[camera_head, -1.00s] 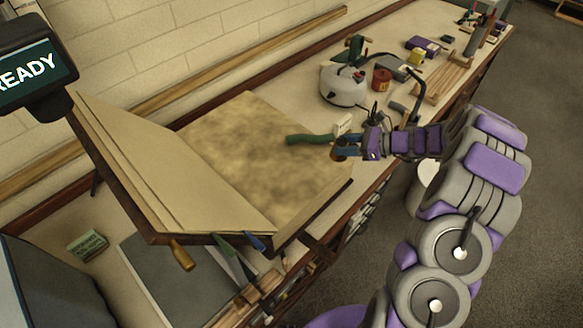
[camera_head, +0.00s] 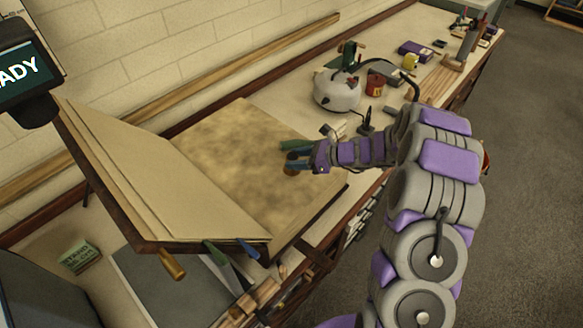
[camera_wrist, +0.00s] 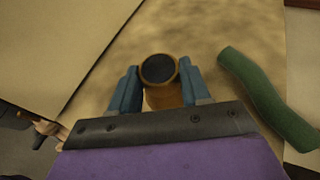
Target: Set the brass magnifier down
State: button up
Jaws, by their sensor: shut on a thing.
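The brass magnifier (camera_wrist: 160,97) is a short brass cylinder with a dark round lens facing the wrist camera. My gripper (camera_wrist: 158,82) has its blue fingers shut on both sides of it. In the head view my gripper (camera_head: 292,163) is over the mottled tan page of the large open book (camera_head: 225,150), near the page's right part. A bit of the brass magnifier (camera_head: 290,171) shows under the fingers. Whether it touches the page is hard to tell.
A green curved strip (camera_wrist: 265,100) lies on the page beside my gripper, to the right in the wrist view. The mottled page is clear to the left. A white kettle-like pot (camera_head: 337,91) and a red can (camera_head: 375,85) stand farther back on the bench.

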aim_at(295, 159)
jog(key=shift+a, duration=0.4)
jog(key=shift+a+f, duration=0.25)
jog(key=shift+a, duration=0.85)
notch_tip(295, 159, down, 3)
jog(key=shift+b, duration=0.55)
jog(key=shift+d+f, duration=0.1)
jog(key=shift+f, duration=0.15)
jog(key=shift+d+r, duration=0.1)
jog(key=shift+d, duration=0.25)
jog(key=o, duration=1.1)
jog(key=shift+a, duration=0.35)
